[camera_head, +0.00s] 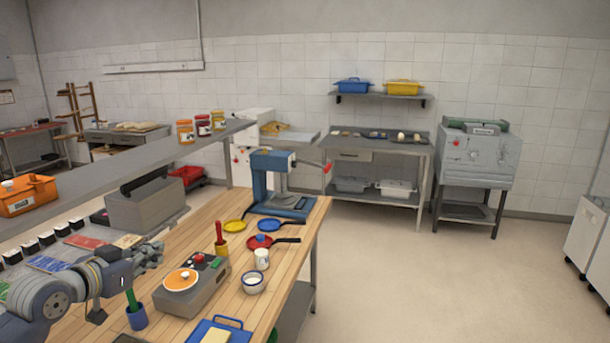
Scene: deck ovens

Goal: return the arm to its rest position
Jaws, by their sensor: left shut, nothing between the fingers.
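My left arm comes in from the lower left of the head view, above the wooden worktop (203,222). Its gripper (158,252) is shut and empty, pointing right. In the picture it sits just left of the scale-like grey device (196,290) with an orange plate. A blue cup (137,318) with a green-handled tool shows just below the gripper. I cannot tell how far the gripper is above these things. My right gripper is out of view.
Pans, a white mug (262,259), a bowl (252,283) and a blue press (278,185) stand on the worktop. A blue tray (240,323) lies at its front. A long grey shelf (150,158) runs behind. The floor (430,280) to the right is clear.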

